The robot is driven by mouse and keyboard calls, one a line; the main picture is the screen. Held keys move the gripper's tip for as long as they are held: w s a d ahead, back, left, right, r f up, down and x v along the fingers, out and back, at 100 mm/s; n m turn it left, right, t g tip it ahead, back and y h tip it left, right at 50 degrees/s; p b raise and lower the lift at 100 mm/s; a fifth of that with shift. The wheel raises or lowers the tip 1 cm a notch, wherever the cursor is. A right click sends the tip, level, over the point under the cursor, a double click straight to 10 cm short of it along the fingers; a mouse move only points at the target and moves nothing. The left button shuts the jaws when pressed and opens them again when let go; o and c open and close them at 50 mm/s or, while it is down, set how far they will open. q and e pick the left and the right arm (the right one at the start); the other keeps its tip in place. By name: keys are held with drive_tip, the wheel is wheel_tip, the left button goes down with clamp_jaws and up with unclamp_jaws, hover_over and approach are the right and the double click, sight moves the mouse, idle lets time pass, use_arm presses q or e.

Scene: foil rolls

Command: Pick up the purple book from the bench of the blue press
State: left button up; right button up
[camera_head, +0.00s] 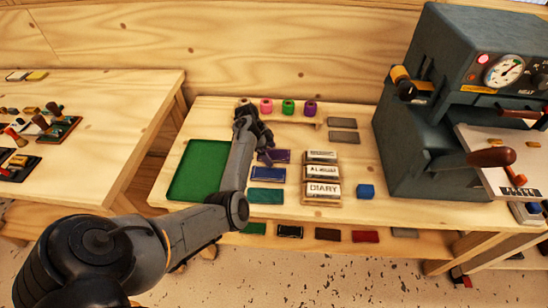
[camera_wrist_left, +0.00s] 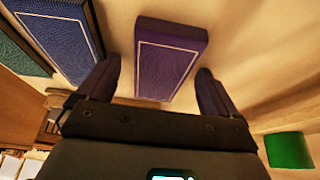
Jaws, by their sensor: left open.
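The purple book (camera_head: 279,156) lies flat on the wooden bench beside the blue-grey press (camera_head: 425,130), at the far end of a column of books. My left gripper (camera_head: 266,154) is over its left part and hides some of it. My left gripper (camera_wrist_left: 153,78) is open and empty there, one finger on each side of the book. I cannot tell whether the fingers touch it. My right gripper is not in view.
A blue book (camera_head: 268,174) and a teal book (camera_head: 265,195) lie nearer the front. Title blocks (camera_head: 321,190) and a blue cube (camera_head: 367,191) are to the right. Foil rolls, including a green one (camera_head: 288,106), stand behind. A green mat (camera_head: 190,185) lies left.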

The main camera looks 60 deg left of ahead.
use_arm(q)
drive_tip(key=shift+c, duration=0.4)
drive_tip(key=c, duration=1.1)
